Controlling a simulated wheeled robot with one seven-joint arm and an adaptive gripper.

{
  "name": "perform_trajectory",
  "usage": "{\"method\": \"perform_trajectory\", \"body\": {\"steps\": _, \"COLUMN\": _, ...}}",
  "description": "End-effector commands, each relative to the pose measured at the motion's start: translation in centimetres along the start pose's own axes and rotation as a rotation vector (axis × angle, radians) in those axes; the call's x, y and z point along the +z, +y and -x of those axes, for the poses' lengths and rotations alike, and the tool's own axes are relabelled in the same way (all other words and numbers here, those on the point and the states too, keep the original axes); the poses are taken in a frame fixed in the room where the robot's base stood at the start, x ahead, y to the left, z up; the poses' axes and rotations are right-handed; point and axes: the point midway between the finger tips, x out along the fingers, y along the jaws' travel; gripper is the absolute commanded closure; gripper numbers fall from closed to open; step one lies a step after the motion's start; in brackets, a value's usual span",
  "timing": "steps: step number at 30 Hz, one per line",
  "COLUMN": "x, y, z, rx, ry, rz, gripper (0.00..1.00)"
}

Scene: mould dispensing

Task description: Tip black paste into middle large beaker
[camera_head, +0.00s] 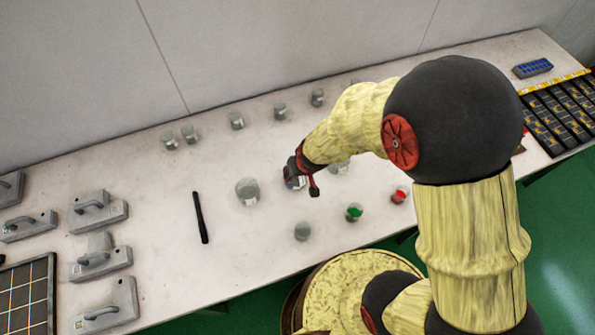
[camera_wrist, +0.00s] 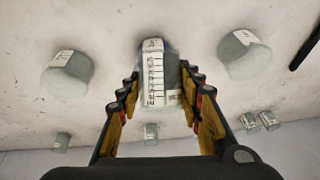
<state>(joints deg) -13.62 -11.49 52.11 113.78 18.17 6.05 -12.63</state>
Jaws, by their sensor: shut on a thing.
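My gripper (camera_head: 302,172) hangs over the middle of the table, among the large clear beakers. In the wrist view its fingers (camera_wrist: 158,80) are closed on the sides of a clear beaker (camera_wrist: 153,85) with a printed scale. A white label (camera_wrist: 152,44) shows at its far end; I cannot tell whether that belongs to it or to a middle large beaker behind it. One large beaker (camera_head: 247,192) stands left of my gripper and another (camera_head: 338,167) to its right, partly behind my arm. Both flank the held beaker in the wrist view. No black paste shows; the held beaker's contents are hidden.
In front stand a green-filled cup (camera_head: 354,212), a red-filled cup (camera_head: 399,195) and a pale cup (camera_head: 302,231). Several small beakers (camera_head: 236,120) line the back. A black rod (camera_head: 200,217) lies left of the beakers. Grey metal blocks (camera_head: 98,211) fill the table's left end.

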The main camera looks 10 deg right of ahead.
Motion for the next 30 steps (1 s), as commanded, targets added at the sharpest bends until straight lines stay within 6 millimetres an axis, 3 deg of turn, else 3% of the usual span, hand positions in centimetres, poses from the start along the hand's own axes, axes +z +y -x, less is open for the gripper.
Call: {"method": "perform_trajectory", "body": {"steps": 30, "x": -0.09, "y": 0.03, "z": -0.16, "rx": -0.003, "ry": -0.092, "rz": -0.008, "gripper": 0.9}}
